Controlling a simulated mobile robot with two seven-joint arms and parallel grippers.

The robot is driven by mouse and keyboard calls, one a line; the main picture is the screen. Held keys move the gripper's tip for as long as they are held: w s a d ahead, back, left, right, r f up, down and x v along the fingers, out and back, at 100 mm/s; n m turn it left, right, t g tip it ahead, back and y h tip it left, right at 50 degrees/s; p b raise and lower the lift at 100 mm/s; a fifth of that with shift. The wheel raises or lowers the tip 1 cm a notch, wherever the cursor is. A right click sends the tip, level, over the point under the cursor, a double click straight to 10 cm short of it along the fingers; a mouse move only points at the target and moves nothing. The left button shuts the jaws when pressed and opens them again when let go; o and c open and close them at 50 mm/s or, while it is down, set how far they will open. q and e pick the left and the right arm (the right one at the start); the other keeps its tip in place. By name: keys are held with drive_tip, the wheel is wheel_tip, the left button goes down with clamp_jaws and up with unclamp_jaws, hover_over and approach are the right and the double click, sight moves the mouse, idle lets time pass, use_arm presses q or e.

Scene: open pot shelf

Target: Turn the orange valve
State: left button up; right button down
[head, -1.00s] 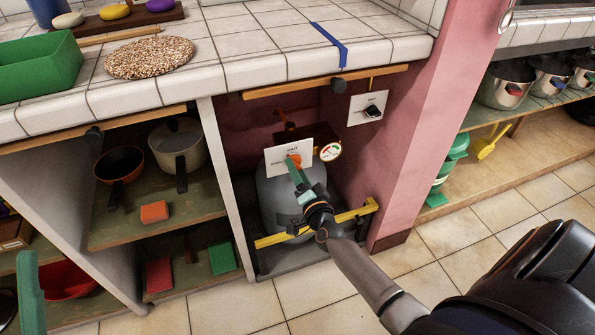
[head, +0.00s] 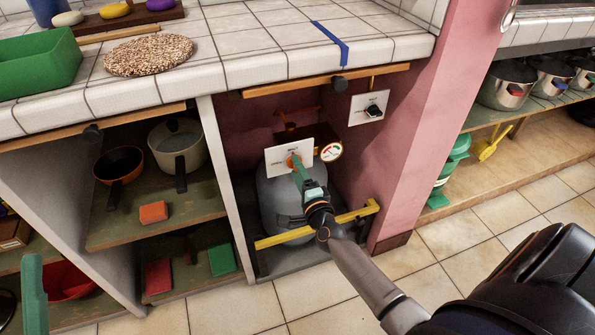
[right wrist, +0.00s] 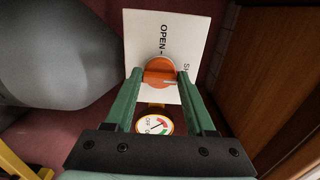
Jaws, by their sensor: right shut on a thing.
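The orange valve (head: 293,160) is a round knob in front of a white label plate (head: 276,163), above a grey gas cylinder (head: 275,200). In the right wrist view the orange valve (right wrist: 159,73) sits between the green fingers, and the plate (right wrist: 190,28) reads "OPEN". My right gripper (head: 298,168) is shut on the valve; its fingers (right wrist: 158,80) lie on either side of the knob. They cover part of the valve in the head view. Part of my left gripper (head: 33,290), a green finger, shows at the lower left; its jaw state is unclear.
A pressure gauge (head: 331,152) is right of the plate. A yellow bar (head: 350,217) crosses in front of the cylinder. The niche is bounded by a white shelf side (head: 226,190) and a pink pillar (head: 425,120).

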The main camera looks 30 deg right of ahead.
idle(0.4)
drive_tip(key=shift+c, duration=1.2)
unclamp_jaws()
drive_tip(key=shift+s, duration=0.15)
drive_tip(key=p+v, duration=0.2)
drive_tip(key=v, duration=1)
drive_tip(key=shift+s+p, duration=0.2)
drive_tip(key=shift+p, duration=0.2)
